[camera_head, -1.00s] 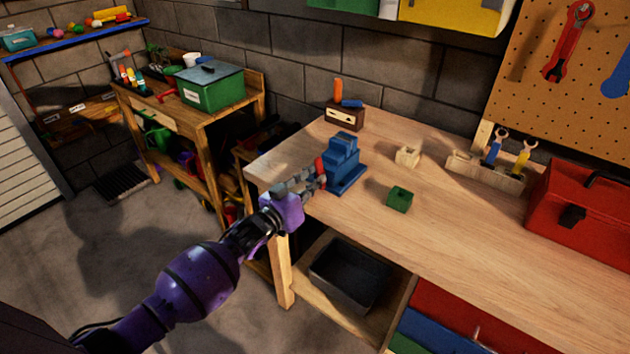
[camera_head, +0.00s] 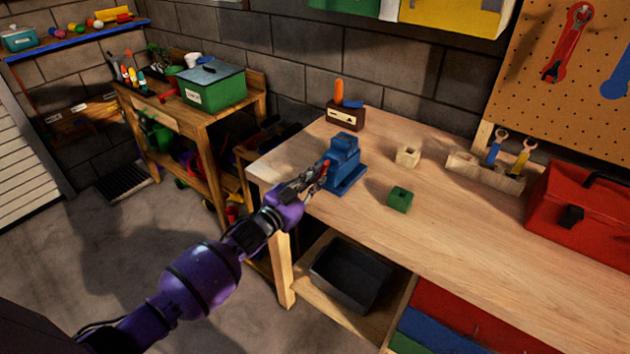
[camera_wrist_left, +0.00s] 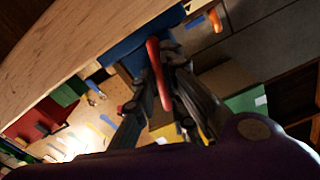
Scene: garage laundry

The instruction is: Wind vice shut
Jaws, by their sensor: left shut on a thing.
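The blue vice (camera_head: 344,165) stands near the left end of the wooden workbench. Its red handle (camera_head: 323,172) is on the vice's left side, facing my arm. My left gripper (camera_head: 318,178) is at this handle and shut on it, partly hiding it. In the left wrist view the red handle (camera_wrist_left: 158,72) runs between the fingers of my left gripper (camera_wrist_left: 165,90), and the blue vice body (camera_wrist_left: 130,40) is just beyond. I cannot tell how wide the gap between the vice jaws is. My right gripper does not show.
A green block (camera_head: 399,199) and a pale wooden block (camera_head: 408,156) sit right of the vice. A dark brown box (camera_head: 345,117) is behind it. A red toolbox (camera_head: 583,215) stands at the right. The bench front is clear.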

